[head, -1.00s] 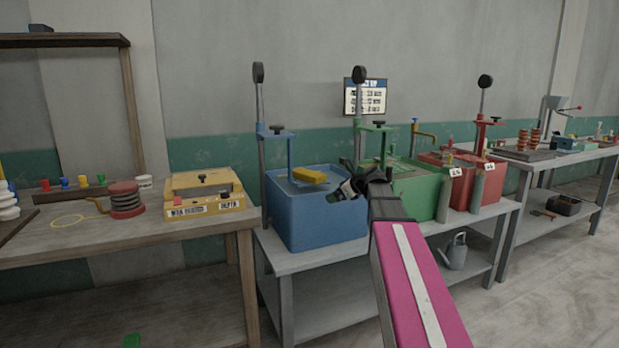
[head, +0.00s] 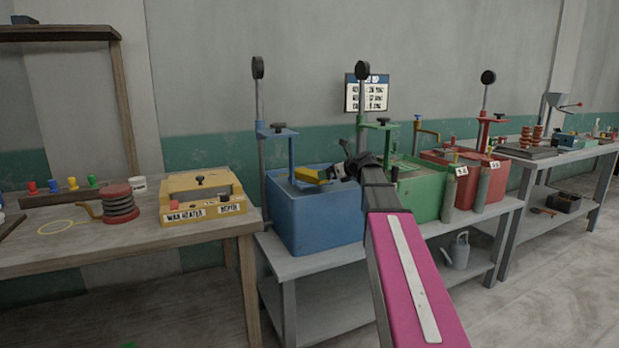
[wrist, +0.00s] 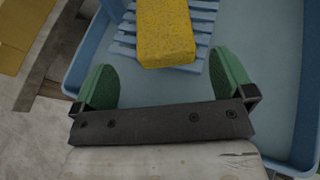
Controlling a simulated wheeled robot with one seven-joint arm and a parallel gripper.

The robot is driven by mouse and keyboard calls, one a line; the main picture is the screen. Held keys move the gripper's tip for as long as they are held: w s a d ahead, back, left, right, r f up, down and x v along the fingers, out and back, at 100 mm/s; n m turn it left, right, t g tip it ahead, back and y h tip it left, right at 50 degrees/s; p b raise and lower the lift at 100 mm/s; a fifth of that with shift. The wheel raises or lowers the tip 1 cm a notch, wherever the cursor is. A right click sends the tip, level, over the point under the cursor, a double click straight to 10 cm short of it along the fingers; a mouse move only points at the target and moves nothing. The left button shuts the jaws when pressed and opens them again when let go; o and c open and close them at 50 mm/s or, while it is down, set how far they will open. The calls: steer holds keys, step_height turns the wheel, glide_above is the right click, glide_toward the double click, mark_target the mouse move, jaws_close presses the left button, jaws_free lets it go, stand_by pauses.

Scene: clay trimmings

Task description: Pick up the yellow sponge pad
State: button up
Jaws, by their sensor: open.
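The yellow sponge pad (head: 311,175) lies at the blue tank (head: 312,222), under the blue press arm. In the wrist view the sponge pad (wrist: 166,32) rests on a blue slatted rack (wrist: 203,22) inside the tank. My gripper (wrist: 163,84) is open, with green pads on its two fingers. The sponge's near end lies just beyond the fingertips, roughly centred between them, and nothing is held. In the head view my gripper (head: 345,169) is small and dark, just right of the sponge; its fingers are hard to make out there.
A blue post with a press arm (head: 277,132) stands at the tank's back left. A green tank (head: 420,190) and a red tank (head: 468,172) stand to the right. A yellow wax heater (head: 203,198) sits on the wooden table to the left.

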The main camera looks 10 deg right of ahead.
mark_target(310, 176)
steer(key=x, duration=0.8)
steer(key=shift+w+d+r, duration=0.15)
steer(key=shift+w+d, duration=0.05)
steer(key=shift+d, duration=0.05)
steer(key=c, duration=1)
steer(key=shift+r, duration=0.1)
